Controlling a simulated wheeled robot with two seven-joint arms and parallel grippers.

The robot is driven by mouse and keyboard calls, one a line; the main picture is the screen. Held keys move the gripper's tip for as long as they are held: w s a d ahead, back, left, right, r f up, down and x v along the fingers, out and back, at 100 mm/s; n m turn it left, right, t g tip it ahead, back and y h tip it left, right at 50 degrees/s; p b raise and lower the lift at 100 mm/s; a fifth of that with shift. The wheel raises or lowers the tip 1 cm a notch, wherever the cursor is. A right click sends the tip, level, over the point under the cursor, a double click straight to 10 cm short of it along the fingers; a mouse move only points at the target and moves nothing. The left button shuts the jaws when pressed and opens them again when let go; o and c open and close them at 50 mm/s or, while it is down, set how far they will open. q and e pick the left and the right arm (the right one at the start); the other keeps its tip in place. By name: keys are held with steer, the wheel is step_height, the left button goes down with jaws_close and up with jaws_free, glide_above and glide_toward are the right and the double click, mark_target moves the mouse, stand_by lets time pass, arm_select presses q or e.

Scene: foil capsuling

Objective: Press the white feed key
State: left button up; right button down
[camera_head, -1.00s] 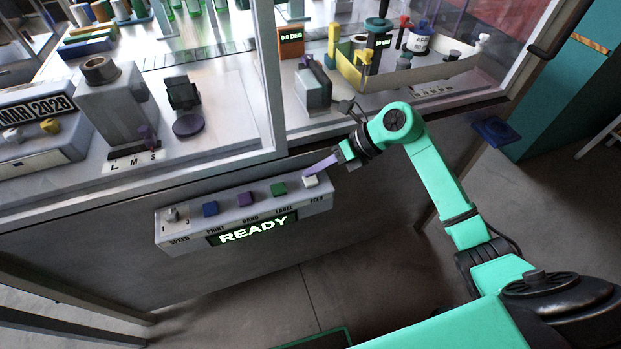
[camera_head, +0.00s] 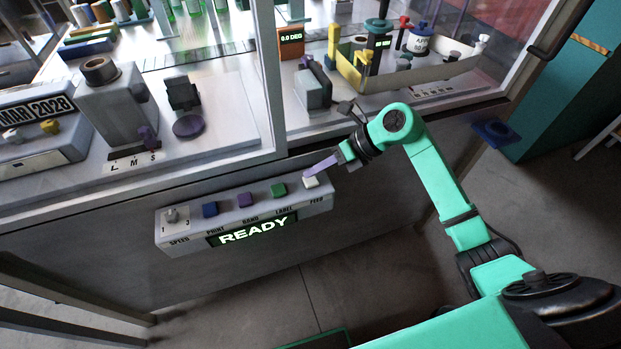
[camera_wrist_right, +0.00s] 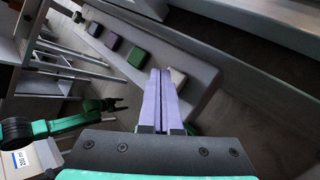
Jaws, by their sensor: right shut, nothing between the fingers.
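The white feed key (camera_head: 311,182) is the rightmost key on the grey control panel (camera_head: 180,239), above the label FEED. My right gripper (camera_head: 306,174) is shut and empty, its purple fingers pointing down-left with the tips just above or at the key. In the right wrist view the closed fingertips (camera_wrist_right: 160,73) lie close beside the white key (camera_wrist_right: 178,77) and partly cover its edge. I cannot tell whether they touch it. A teal arm at the left of the wrist view appears to be my left arm; its gripper (camera_wrist_right: 116,104) is small and dark.
The green (camera_head: 279,190), purple (camera_head: 245,199) and blue (camera_head: 210,209) keys sit left of the white key. A speed knob (camera_head: 171,215) is at the panel's left end. The display (camera_head: 252,231) reads READY. The machine's glazed frame rises behind the panel; the floor in front is open.

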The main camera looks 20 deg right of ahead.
mark_target(316, 181)
stand_by(0.5)
steer(key=shift+f+b, duration=0.4)
steer(key=shift+b, duration=0.1)
steer(key=shift+f+b, duration=0.5)
steer(key=shift+f, duration=0.05)
stand_by(0.4)
steer(key=shift+r+p, duration=0.6)
steer(key=shift+r, duration=0.35)
step_height(316, 181, up, 5)
steer(key=p, duration=0.3)
steer(key=shift+r, duration=0.1)
stand_by(0.4)
